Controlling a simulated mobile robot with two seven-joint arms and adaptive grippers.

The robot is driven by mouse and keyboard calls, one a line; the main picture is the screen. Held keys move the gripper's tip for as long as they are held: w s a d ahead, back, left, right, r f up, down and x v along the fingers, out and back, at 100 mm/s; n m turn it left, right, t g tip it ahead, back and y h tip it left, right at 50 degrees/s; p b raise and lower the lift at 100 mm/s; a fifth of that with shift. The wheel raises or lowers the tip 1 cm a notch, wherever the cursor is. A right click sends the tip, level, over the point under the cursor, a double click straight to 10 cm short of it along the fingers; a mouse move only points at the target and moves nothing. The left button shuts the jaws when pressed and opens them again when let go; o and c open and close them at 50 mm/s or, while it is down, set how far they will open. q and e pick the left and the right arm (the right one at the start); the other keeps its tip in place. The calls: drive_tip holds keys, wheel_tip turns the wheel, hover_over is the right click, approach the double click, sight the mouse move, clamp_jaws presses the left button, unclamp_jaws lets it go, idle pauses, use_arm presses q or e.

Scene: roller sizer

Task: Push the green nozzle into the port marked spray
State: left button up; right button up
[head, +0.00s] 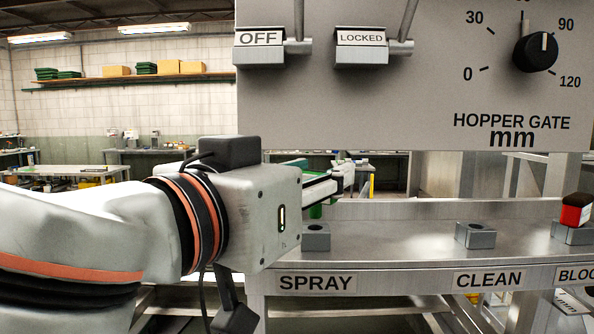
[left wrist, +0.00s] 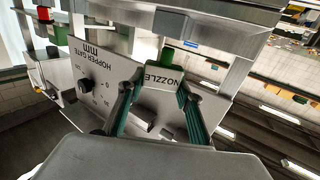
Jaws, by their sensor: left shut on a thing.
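My left gripper (head: 338,180) reaches in from the left over the steel shelf and is shut on the nozzle. In the head view a green part of the nozzle (head: 316,211) shows below the gripper, just above the grey port block (head: 316,238) over the SPRAY label (head: 315,283). I cannot tell whether its lower end touches or enters the port. In the left wrist view the nozzle's grey body (left wrist: 160,85), marked NOZZLE, sits between the two teal fingers, with a green part beyond it. My right gripper is not in view.
The CLEAN port block (head: 475,236) stands open and empty to the right. A red and black piece (head: 577,210) stands on the block at the far right. The control panel (head: 420,100) with levers and a dial hangs above the shelf. The shelf between the SPRAY and CLEAN blocks is clear.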

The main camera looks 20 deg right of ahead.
sight(315, 171)
use_arm(q)
drive_tip(key=shift+p, duration=0.3)
idle(0.5)
drive_tip(key=shift+f, duration=0.45)
drive_tip(key=shift+f+b, duration=0.65)
drive_tip(key=shift+f, duration=0.45)
drive_tip(key=o, duration=1)
drive_tip(key=shift+o, duration=0.2)
wheel_tip(315, 171, up, 10)
idle(0.3)
